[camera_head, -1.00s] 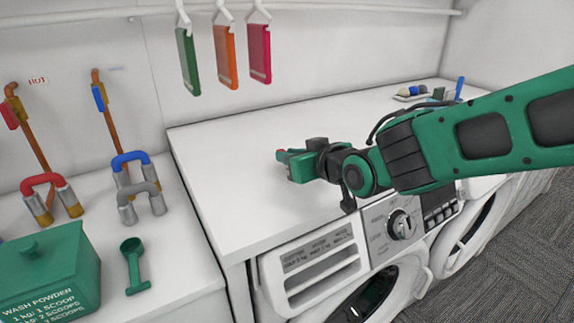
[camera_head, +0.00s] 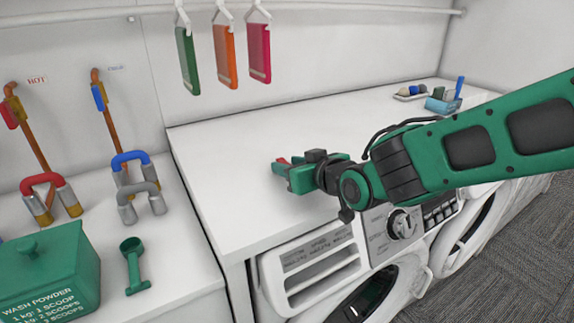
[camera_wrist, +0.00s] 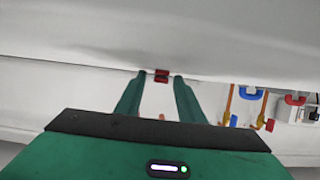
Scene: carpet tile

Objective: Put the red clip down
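My gripper (camera_head: 284,168) is low over the white worktop (camera_head: 235,150), near its middle left, pointing left. A small red clip (camera_head: 282,161) shows at its fingertips. Contact on each side is too small to make out clearly. Whether the clip touches the worktop cannot be told.
Green, orange and pink tags (camera_head: 226,55) hang from a rail above the worktop. A lower counter at left holds a green wash powder box (camera_head: 50,275), a green scoop (camera_head: 134,265) and tap pipes. A small tray (camera_head: 410,95) and a blue item (camera_head: 442,105) stand at the back right.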

